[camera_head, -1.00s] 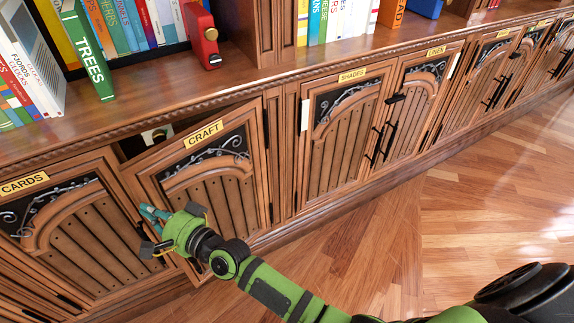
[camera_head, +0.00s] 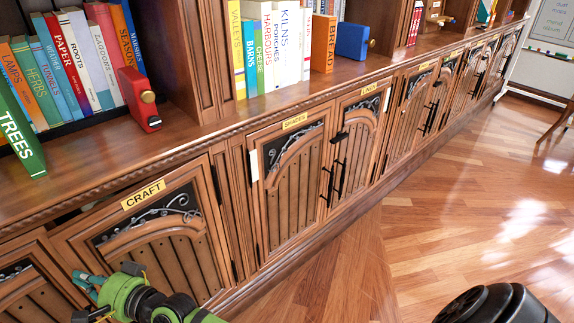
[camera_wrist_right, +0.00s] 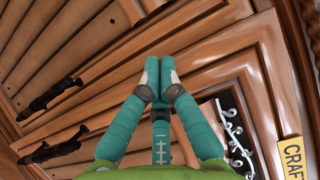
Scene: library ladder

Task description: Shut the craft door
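The craft door (camera_head: 165,240), a brown panelled door with a yellow CRAFT label, is at the lower left of the head view. It stands slightly ajar, with a dark gap along its top left. Its label also shows in the right wrist view (camera_wrist_right: 291,155). My right gripper (camera_head: 88,284) is at the door's lower left; in the right wrist view its teal fingers (camera_wrist_right: 159,75) are together, with nothing visible between them. The fingertips are close to the door's free edge; I cannot tell whether they touch. My left gripper is not in view.
The shades door (camera_head: 295,180) and other cabinet doors to the right are shut. Black handles (camera_head: 333,180) stick out from them. Books and a red box (camera_head: 138,98) stand on the shelf above. The wooden floor (camera_head: 460,210) at the right is clear.

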